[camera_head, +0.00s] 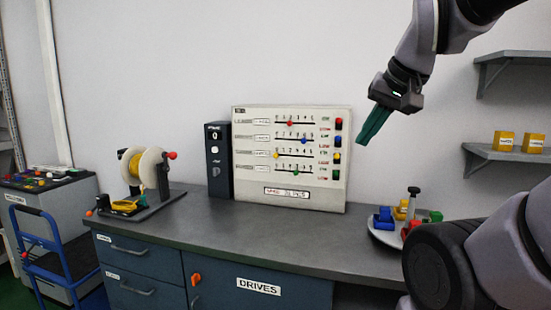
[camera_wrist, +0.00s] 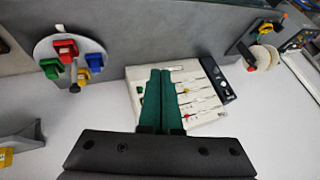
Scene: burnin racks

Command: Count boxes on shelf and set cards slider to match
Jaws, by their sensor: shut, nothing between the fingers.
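The white slider panel (camera_head: 243,190) stands upright on the grey bench against the wall. It has a row each for a red knob (camera_head: 290,123), a blue knob (camera_head: 304,140), a yellow knob (camera_head: 276,156) and a green knob (camera_head: 296,172); the row labels are too small to read surely. Two yellow boxes (camera_head: 504,140) (camera_head: 533,143) sit on the lower wall shelf (camera_head: 478,151), which runs out of frame. My gripper (camera_head: 362,140) with green fingers is shut and empty, up and right of the panel. In the wrist view, its fingers cover part of the panel (camera_wrist: 150,100).
A round tray (camera_head: 385,237) with several coloured blocks and a post stands right of the panel. A dark box (camera_head: 217,180) touches or nearly touches the panel's left side. A spool stand (camera_head: 150,200) is further left. An upper shelf (camera_head: 515,57) looks empty. The bench front is clear.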

